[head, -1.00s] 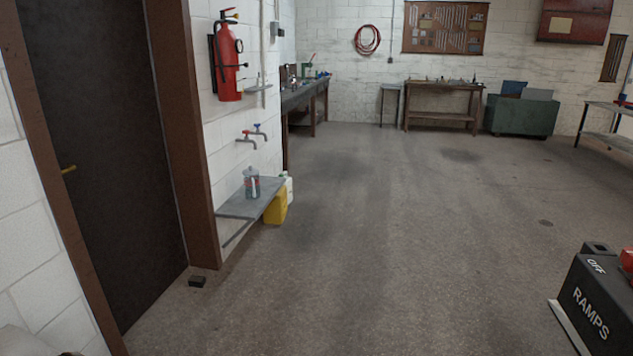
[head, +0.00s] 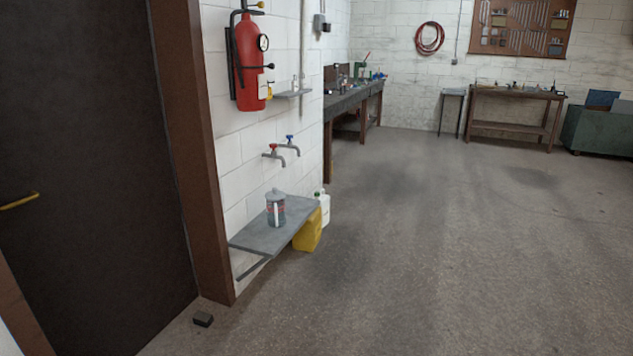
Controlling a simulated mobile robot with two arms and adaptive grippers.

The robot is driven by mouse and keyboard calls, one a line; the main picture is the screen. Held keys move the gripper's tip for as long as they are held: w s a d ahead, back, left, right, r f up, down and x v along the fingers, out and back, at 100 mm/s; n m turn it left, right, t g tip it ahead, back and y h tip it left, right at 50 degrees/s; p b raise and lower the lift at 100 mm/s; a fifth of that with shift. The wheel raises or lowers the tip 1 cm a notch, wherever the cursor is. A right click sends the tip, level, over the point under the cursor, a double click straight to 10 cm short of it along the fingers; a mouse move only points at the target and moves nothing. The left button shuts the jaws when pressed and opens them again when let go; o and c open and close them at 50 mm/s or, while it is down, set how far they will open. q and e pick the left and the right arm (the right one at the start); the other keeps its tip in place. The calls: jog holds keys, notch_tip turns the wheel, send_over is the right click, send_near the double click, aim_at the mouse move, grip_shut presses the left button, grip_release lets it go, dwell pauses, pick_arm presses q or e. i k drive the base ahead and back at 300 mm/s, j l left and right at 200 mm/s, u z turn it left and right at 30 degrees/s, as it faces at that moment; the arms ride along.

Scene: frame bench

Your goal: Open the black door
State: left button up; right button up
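The black door (head: 95,150) fills the left side of the head view, set in a brown frame (head: 190,150). It looks shut. A brass lever handle (head: 19,201) sits on its left part, near the picture's left edge. Neither of my grippers shows in this view, and nothing is seen touching the handle.
A small dark block (head: 203,319) lies on the floor by the right foot of the frame. A grey shelf (head: 262,238) with a jug (head: 275,208) juts from the wall, a yellow can (head: 308,230) below it. A red extinguisher (head: 250,62) hangs above. Floor to the right is clear.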

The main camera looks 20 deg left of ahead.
aim_at(93, 239)
jog(key=i+u, duration=0.6)
jog(key=u, duration=0.25)
jog(key=i+l+u, duration=0.15)
jog(key=u, duration=0.25)
jog(key=i+l, duration=0.05)
jog(key=i, duration=0.05)
